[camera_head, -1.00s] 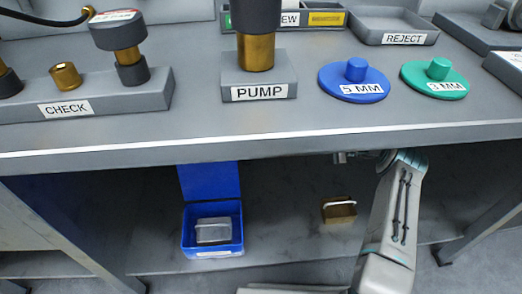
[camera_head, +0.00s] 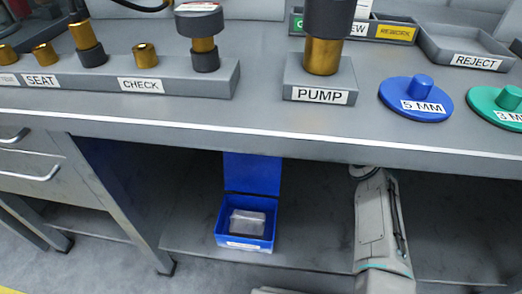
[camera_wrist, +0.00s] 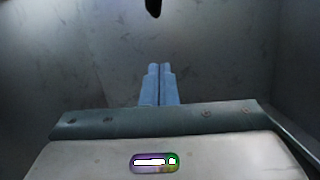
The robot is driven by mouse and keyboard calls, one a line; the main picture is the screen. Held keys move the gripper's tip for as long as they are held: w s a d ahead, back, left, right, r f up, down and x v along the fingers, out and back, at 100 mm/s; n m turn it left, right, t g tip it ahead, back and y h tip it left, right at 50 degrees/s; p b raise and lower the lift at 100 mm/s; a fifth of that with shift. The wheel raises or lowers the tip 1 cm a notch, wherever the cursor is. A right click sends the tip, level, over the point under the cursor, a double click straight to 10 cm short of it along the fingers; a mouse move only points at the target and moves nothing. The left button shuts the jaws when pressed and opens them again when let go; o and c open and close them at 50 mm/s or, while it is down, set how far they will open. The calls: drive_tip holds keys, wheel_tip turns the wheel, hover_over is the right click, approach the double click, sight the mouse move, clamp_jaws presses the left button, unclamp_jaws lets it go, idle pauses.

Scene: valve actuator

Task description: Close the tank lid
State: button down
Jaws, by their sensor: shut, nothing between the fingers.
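A blue box (camera_head: 228,239) stands on the low shelf under the bench, and I take it to be the tank. Its blue lid (camera_head: 252,173) stands upright at the back, open. A clear block-like item (camera_head: 247,222) lies inside, and the label on the front is too small to read. My gripper (camera_wrist: 160,68) shows in the wrist view, its two blue-grey fingers shut together and empty. It points at a plain grey surface, and the box is not in that view. In the head view my arm is right of the box and my gripper is hidden.
The bench edge (camera_head: 300,143) overhangs the shelf (camera_head: 315,235). A bench leg (camera_head: 118,205) stands left of the box. On top are the pump block (camera_head: 318,94), the check rack (camera_head: 200,82) and the blue 5 MM disc (camera_head: 414,99). A small dark thing (camera_wrist: 153,7) shows in the wrist view.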

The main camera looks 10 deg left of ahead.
drive_tip(key=shift+s+a+r, duration=0.1)
drive_tip(key=shift+s+a, duration=0.05)
drive_tip(key=shift+s, duration=0.9)
drive_tip(key=shift+s+a, duration=0.1)
drive_tip(key=shift+s, duration=0.95)
drive_tip(key=shift+s+r, duration=0.1)
drive_tip(key=shift+r, duration=0.05)
